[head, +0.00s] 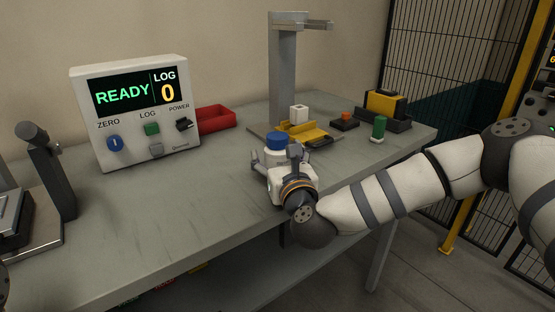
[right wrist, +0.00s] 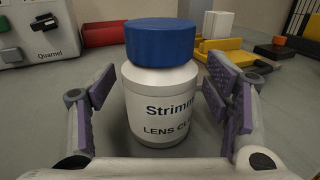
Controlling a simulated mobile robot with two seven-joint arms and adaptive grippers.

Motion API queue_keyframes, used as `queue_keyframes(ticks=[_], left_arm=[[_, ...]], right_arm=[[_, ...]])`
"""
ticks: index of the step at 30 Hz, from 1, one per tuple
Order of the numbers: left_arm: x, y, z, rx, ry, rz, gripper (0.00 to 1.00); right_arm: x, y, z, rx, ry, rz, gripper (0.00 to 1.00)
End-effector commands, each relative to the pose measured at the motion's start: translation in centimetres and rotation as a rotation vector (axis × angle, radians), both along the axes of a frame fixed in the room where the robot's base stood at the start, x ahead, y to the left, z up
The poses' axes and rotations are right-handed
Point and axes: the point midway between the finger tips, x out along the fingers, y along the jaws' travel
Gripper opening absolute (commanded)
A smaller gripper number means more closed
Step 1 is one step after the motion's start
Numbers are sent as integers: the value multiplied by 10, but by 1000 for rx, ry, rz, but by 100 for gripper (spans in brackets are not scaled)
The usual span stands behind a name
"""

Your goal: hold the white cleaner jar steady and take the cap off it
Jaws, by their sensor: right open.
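The white cleaner jar (right wrist: 158,105) stands upright on the grey table, with its blue cap (right wrist: 160,43) on top. Its label is partly readable in the right wrist view. In the head view the blue cap (head: 276,140) shows above my right gripper (head: 286,158), which hides much of the jar. In the right wrist view my right gripper (right wrist: 162,105) is open, with one purple-padded finger on each side of the jar and visible gaps between pads and jar. My left gripper is not in view.
A control box (head: 135,112) reading READY and LOG 0 stands at the left of the table (head: 180,205). A red tray (head: 215,119) is beside it. A grey column stand (head: 284,80), yellow parts and small blocks are behind the jar. A dark lever device (head: 48,170) is at far left.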

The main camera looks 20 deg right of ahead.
Motion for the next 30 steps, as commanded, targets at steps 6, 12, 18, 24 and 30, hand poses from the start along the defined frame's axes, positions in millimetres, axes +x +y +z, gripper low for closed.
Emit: queue_keyframes(ticks=[6, 12, 18, 24, 30], left_arm=[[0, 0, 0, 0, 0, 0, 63], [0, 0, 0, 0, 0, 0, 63], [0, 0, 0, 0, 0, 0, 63], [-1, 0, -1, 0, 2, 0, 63], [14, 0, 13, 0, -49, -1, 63]], right_arm=[[0, 0, 1, 0, -1, 0, 46], [-1, 0, 1, 0, -2, 0, 14], [-1, 0, 2, 0, -2, 0, 14], [-1, 0, 23, 2, -6, 1, 14], [-35, -9, 84, 3, -19, 1, 14]])
